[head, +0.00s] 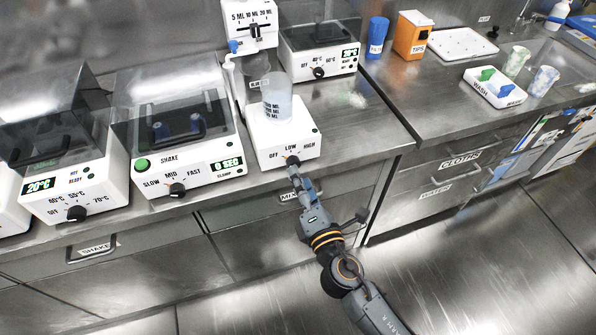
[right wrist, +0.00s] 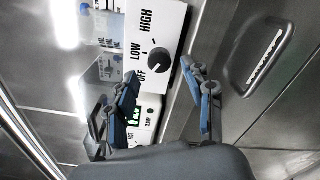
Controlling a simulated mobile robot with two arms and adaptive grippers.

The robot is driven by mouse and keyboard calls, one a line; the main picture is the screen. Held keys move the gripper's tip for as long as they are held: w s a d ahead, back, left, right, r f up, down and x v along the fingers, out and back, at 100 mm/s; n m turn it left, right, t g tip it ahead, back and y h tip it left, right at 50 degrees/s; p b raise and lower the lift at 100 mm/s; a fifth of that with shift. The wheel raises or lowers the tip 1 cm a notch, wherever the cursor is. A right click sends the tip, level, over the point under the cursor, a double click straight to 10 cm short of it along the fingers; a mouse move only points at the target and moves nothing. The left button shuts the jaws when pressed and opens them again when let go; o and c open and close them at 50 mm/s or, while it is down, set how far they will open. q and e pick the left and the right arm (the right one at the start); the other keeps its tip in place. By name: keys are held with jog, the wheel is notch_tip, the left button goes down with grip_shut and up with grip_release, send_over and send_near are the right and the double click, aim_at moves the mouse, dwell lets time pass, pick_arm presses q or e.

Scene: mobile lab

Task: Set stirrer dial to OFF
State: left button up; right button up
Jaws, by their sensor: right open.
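The stirrer (head: 284,140) is a white unit at the counter's front edge, with a clear beaker (head: 277,103) of liquid standing on it. Its black dial (head: 293,162) is on the front face below the labels OFF, LOW and HIGH. The dial also shows in the right wrist view (right wrist: 159,61) with the same labels beside it; I cannot tell for certain where its pointer is. My right gripper (head: 293,173) is open in front of the dial. In the right wrist view its blue-padded fingers (right wrist: 164,84) are spread, with the dial beyond the gap. My left gripper is not in view.
A shaker (head: 178,160) and a heater unit (head: 70,190) stand left of the stirrer, each with its own black dial. Drawer handles, including one labelled MIX (head: 289,196), stick out below the counter. The counter right of the stirrer is mostly clear.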

jog(key=v, duration=0.4)
jog(key=shift+s+d, duration=0.1)
jog(key=shift+s, duration=0.15)
jog(key=s+d+f+m+g+h, duration=0.1)
jog(key=s+d+f+m+g, duration=0.25)
jog(key=f, duration=0.75)
jog(key=s+d+f+m+g+h+p, duration=0.1)
jog(key=s+d+f+m+g+h, duration=0.2)
jog(key=f, duration=0.9)
jog(key=s+d+f+m+g, duration=0.25)
jog(key=d+f+m, duration=0.25)
jog(key=f, duration=0.6)
jog(key=s+d+f+m+g, duration=0.2)
jog(key=s+d+f+m, duration=0.1)
jog(key=s, duration=0.6)
jog(key=s+d+f+m+g+h, duration=0.1)
jog(key=s+d+f+m+g, duration=0.1)
jog(key=s+f+m, duration=0.3)
jog(key=s+d+f+m+g+p, duration=0.1)
jog(key=s+d+f+m+g, duration=0.2)
jog(key=s+f, duration=0.4)
jog(key=s+d+m, duration=0.1)
jog(key=s+m, duration=0.1)
jog(key=s, duration=0.5)
jog(key=shift+h, duration=0.3)
jog(key=shift+f, duration=0.1)
